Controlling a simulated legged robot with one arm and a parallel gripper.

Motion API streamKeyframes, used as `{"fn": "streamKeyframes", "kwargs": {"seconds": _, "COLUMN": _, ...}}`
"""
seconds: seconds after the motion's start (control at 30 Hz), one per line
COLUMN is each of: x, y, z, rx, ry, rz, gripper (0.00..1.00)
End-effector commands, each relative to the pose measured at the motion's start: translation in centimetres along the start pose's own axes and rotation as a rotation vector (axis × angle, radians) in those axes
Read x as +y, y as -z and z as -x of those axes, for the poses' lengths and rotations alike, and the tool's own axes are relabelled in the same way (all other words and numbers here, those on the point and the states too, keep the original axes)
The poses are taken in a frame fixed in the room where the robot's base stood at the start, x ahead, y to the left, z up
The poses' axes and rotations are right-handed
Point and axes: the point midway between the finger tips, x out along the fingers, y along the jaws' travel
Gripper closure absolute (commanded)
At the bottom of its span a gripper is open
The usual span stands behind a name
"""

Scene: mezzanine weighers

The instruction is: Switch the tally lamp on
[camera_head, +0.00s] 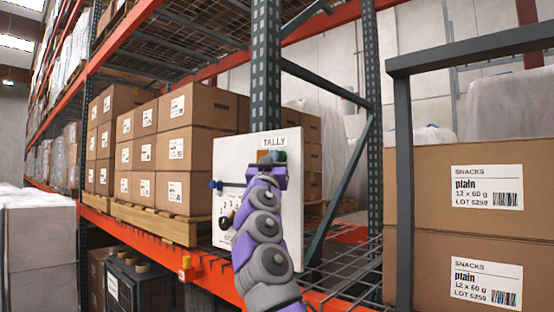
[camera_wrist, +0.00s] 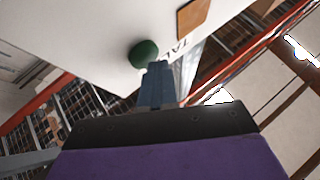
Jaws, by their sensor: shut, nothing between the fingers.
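A white panel (camera_head: 228,160) marked "TALLY" stands by the rack upright. An orange square (camera_head: 263,154), possibly the lamp, and a green knob (camera_head: 280,156) sit near its top, partly behind my gripper (camera_head: 266,163). In the wrist view, the green knob (camera_wrist: 143,53) is round and the square (camera_wrist: 192,17) looks dull orange-brown; I cannot tell whether it is lit. My gripper (camera_wrist: 156,70) is shut and empty. Its tips are right beside the green knob; I cannot tell whether they touch. My arm hides the panel's lower middle.
A blue-ended lever (camera_head: 216,185) and a red knob (camera_head: 233,214) with a dark one (camera_head: 224,223) are on the panel's left part. Stacked cartons (camera_head: 190,150) stand behind. A grey post (camera_head: 403,180) and snack cartons (camera_head: 470,190) are at right.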

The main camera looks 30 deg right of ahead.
Motion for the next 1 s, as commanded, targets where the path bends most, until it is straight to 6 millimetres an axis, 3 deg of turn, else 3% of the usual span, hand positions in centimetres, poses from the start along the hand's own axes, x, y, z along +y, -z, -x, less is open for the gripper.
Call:
{"fn": "streamKeyframes", "kwargs": {"seconds": 0.47, "x": -0.3, "y": 0.2, "z": 0.6, "rx": 0.000, "ry": 0.000, "rz": -0.001, "gripper": 1.00}}
{"fn": "streamKeyframes", "kwargs": {"seconds": 1.0, "x": -2.8, "y": 2.5, "z": 4.0, "rx": -0.001, "ry": 0.002, "rz": -0.002, "gripper": 1.00}}
